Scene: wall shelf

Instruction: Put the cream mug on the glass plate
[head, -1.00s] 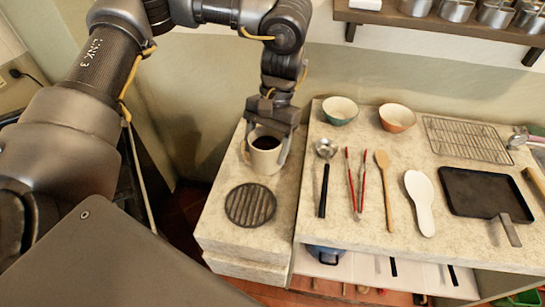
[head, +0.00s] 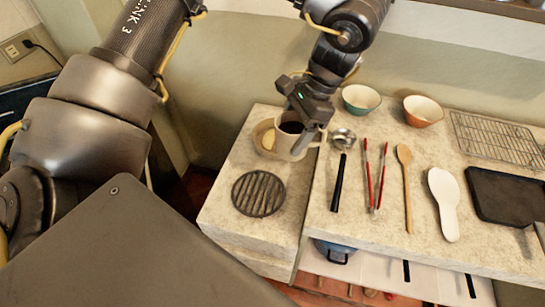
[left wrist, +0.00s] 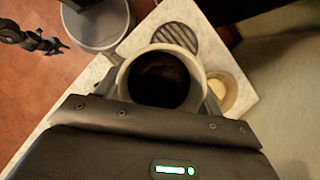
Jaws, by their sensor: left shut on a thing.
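The cream mug (head: 288,140), with dark contents, is upright in my left gripper (head: 310,128) over the narrow stone counter at left. The gripper is shut on the mug's right side. In the left wrist view the mug (left wrist: 137,80) is in front of the gripper body (left wrist: 150,130), which hides its near side. An amber, see-through plate (head: 259,148) shows at the mug's left, partly hidden by it; a pale patch shows in it. I cannot tell whether the mug touches the plate. A dark jointed part in the left wrist view seems to be my right gripper (left wrist: 58,46).
A round dark ribbed trivet (head: 258,193) lies in front of the mug. On the counter to the right are a ladle (head: 338,175), red tongs (head: 375,178), a wooden spoon (head: 406,185), a white spoon rest (head: 443,205) and two bowls (head: 361,99).

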